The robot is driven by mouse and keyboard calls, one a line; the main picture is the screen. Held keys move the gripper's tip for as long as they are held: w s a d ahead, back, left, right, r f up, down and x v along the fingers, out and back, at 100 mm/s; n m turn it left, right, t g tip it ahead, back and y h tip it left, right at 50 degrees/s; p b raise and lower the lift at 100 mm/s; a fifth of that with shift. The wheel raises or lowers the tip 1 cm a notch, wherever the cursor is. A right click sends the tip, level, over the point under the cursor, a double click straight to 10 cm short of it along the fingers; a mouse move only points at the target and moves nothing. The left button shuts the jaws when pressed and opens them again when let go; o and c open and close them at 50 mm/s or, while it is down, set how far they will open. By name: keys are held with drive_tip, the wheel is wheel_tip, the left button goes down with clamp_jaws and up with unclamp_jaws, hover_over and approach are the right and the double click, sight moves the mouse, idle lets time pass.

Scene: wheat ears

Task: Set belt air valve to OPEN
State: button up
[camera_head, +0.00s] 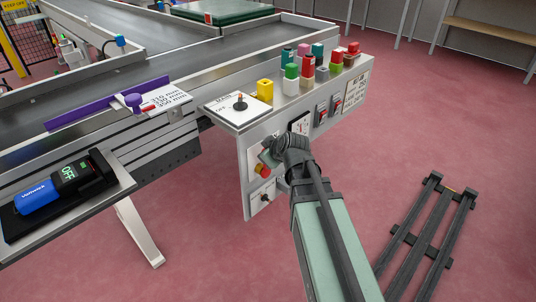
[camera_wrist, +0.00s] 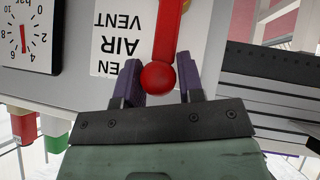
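In the wrist view the belt air valve shows as a red lever (camera_wrist: 166,35) with a red ball knob (camera_wrist: 158,77) at its near end. Beside it is a white label (camera_wrist: 120,42), upside down, reading AIR, VENT and a partly covered word ending in EN. My gripper (camera_wrist: 160,84) has its two purple fingers apart, one on each side of the knob. A narrow gap shows right of the knob; contact on the left is unclear.
A pressure gauge (camera_wrist: 27,35) is beside the label in the wrist view. Several coloured buttons stand on the panel top. A dark rack (camera_head: 428,235) lies on the floor at right.

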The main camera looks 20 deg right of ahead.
drive_tip(key=o, duration=0.4)
drive_tip(key=p+v, duration=0.5)
drive_tip(key=v, duration=0.2)
drive_tip(key=shift+s+r, duration=0.15)
drive_tip(key=shift+s, duration=0.05)
